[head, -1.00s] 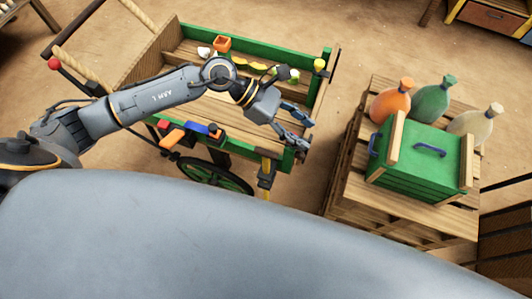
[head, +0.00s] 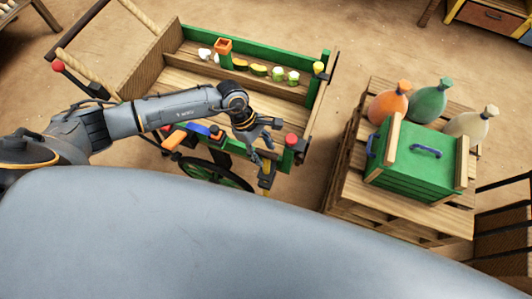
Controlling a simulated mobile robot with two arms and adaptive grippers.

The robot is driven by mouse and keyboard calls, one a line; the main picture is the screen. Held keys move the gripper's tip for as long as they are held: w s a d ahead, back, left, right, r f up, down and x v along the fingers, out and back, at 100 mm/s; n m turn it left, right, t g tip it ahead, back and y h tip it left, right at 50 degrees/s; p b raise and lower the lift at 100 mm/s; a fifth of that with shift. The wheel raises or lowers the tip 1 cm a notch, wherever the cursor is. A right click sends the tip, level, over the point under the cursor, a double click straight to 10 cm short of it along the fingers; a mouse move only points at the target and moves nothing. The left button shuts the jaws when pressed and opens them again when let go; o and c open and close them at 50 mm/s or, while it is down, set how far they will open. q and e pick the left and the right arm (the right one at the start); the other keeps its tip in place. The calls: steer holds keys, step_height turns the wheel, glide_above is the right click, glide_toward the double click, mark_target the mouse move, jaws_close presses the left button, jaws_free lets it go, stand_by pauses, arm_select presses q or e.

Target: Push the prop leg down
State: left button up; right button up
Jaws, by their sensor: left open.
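The prop leg (head: 266,178) appears as a dark piece with yellow parts at the near right corner of the green-sided cart (head: 322,88). My left gripper (head: 265,143) is open and empty, with its fingers spread over the cart's near side, just above the prop leg in the picture. I see a gap between the lower fingertip and the leg, but cannot tell their distance in depth. The leg's lower end is hard to make out. A red knob (head: 291,140) stands on the cart corner right of the gripper. My right gripper is out of view.
Vegetables (head: 258,69) and an orange pot (head: 223,46) line the cart's far side. A cart wheel (head: 215,173) is below my arm. Sandy floor separates cart and pallets.

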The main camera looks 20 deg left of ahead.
arm_select(q)
steer(key=shift+x, duration=1.5)
steer(key=shift+c, duration=0.4)
jaws_close()
